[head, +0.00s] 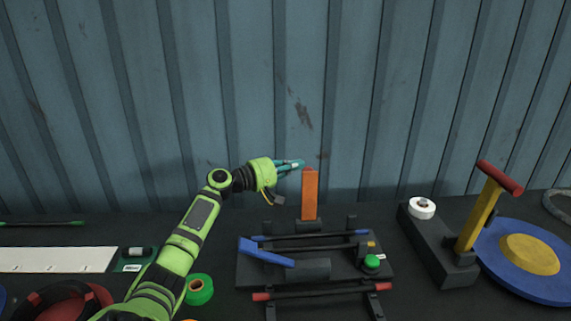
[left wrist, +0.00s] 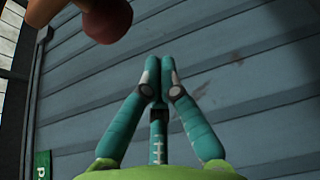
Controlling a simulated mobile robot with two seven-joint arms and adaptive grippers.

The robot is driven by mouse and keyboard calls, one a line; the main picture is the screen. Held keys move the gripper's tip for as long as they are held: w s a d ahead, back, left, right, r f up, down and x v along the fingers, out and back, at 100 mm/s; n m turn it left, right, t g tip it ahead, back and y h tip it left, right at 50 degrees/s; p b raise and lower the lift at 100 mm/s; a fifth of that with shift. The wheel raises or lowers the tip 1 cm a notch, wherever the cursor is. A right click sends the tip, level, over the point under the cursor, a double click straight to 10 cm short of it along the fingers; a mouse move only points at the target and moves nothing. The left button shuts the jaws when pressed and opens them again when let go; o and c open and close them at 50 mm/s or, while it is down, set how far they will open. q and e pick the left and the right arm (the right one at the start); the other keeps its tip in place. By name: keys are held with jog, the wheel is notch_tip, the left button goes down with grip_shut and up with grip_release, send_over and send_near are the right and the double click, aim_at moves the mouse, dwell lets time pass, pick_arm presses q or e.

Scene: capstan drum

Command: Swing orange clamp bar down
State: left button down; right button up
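The orange clamp bar (head: 310,195) stands upright at the back of a dark fixture (head: 270,268). My left gripper (head: 302,164) is beside the bar's top end, at its left, with fingers pointing right. Whether it touches the bar cannot be told. In the left wrist view the fingertips (left wrist: 158,68) are together with nothing seen between them. A reddish rounded end (left wrist: 106,20) with an orange part shows at the upper left of that view, apart from the fingertips in the picture. My right gripper is not in view.
The fixture carries a blue lever (head: 265,252), dark rods and a green knob (head: 371,262). At the right are a yellow post with a red handle (head: 500,178), a white roll (head: 422,208) and a blue disc (head: 520,283). A corrugated wall (head: 350,100) stands behind.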

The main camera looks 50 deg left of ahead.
aim_at(308, 194)
pick_arm(q)
jog(key=s+d+p, duration=0.2)
jog(key=shift+d+r, duration=0.1)
jog(key=shift+d, duration=0.3)
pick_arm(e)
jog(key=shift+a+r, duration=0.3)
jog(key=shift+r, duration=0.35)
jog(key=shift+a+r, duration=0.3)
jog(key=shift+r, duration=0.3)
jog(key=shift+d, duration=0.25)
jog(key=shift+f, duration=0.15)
